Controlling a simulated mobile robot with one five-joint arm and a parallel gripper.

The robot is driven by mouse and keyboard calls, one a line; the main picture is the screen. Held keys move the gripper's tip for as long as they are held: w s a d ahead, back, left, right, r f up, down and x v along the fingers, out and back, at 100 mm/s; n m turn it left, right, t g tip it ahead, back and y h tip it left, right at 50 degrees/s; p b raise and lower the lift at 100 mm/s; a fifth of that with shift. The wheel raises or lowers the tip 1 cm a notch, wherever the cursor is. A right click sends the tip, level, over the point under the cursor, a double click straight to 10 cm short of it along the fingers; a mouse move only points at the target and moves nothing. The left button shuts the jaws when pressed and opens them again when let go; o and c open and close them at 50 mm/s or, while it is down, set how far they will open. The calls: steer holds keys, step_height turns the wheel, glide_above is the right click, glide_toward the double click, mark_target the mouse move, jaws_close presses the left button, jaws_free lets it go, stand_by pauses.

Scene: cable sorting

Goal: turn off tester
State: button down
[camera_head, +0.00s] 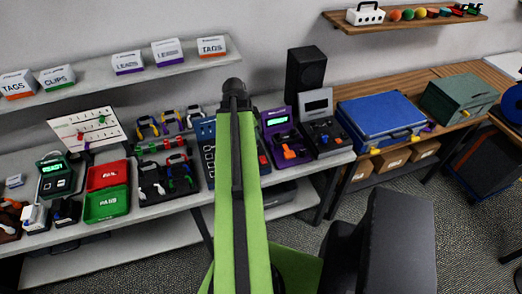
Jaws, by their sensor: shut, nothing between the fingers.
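The tester that best fits is a green unit (55,174) at the left of the bench, with a lit screen reading READY and a few keys below it. A purple unit (278,134) with a lit green screen and an orange part on it stands right of my arm. I cannot tell for sure which is the tester, and no power switch can be made out. My green arm rises through the middle of the picture, over the bench. Its black far end hides what is behind it, and my gripper's fingers do not show.
Red FAIL and green PASS trays (107,205) sit right of the READY unit. A black cable tray (166,179), a blue keypad unit (206,150) and a dark grey-screened unit (322,122) share the bench. A blue case (381,120) lies further right. A shelf (90,87) of labelled boxes hangs above.

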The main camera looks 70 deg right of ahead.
mark_target(263, 157)
steer(key=shift+w+f, duration=0.1)
steer(key=b+x, duration=1.2)
steer(key=x, duration=0.1)
steer(key=shift+w+a+f+b, duration=0.1)
steer(key=shift+w+a+b, duration=0.15)
steer(key=shift+w+b, duration=0.1)
steer(key=shift+w+f+b, duration=0.1)
steer(key=shift+f+b, duration=0.45)
steer(key=shift+r, duration=0.15)
